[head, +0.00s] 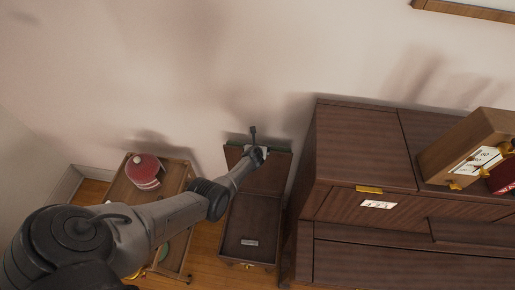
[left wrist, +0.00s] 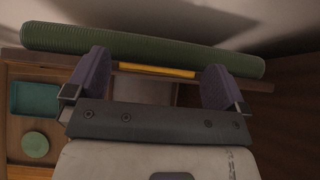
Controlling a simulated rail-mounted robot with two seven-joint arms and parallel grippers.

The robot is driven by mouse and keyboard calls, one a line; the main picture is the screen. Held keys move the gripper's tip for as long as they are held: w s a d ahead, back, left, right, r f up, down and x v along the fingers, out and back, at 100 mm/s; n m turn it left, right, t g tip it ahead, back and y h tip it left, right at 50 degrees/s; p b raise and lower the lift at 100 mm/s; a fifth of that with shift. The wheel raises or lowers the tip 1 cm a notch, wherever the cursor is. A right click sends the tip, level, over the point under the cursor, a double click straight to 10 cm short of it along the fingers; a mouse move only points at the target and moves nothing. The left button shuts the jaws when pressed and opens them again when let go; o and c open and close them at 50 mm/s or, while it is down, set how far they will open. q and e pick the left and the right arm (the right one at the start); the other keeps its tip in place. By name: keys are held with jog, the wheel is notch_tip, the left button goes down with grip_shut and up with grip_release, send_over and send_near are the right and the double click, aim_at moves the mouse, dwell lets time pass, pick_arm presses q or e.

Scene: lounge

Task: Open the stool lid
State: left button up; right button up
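The stool (head: 249,222) is a dark brown box on the floor between the side table and the cabinet, with a small grey plate and a brass catch near its front. Its lid (head: 266,176) appears raised at the back, brown underside showing and green cushion behind. In the left wrist view the green cushion (left wrist: 150,50) crosses in front of the fingers, with a brass strip (left wrist: 155,70) between them. My left gripper (head: 255,151) is at the lid's far end. Its fingers (left wrist: 155,82) are wide apart, and whether they touch the lid is unclear. My right gripper is out of view.
A wooden side table (head: 119,190) with a red and white round object (head: 145,171) stands left of the stool. A large dark cabinet (head: 365,150) stands close on the right, with a wooden box (head: 468,146) on it. The wall is right behind the stool.

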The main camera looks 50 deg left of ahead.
pick_arm(q)
jog(key=shift+s, duration=0.1)
jog(key=p+v, duration=1)
jog(key=v, duration=0.3)
jog(key=shift+s+d, duration=0.15)
jog(key=shift+d, duration=0.15)
jog(key=shift+r, duration=0.2)
jog(key=shift+m, duration=0.3)
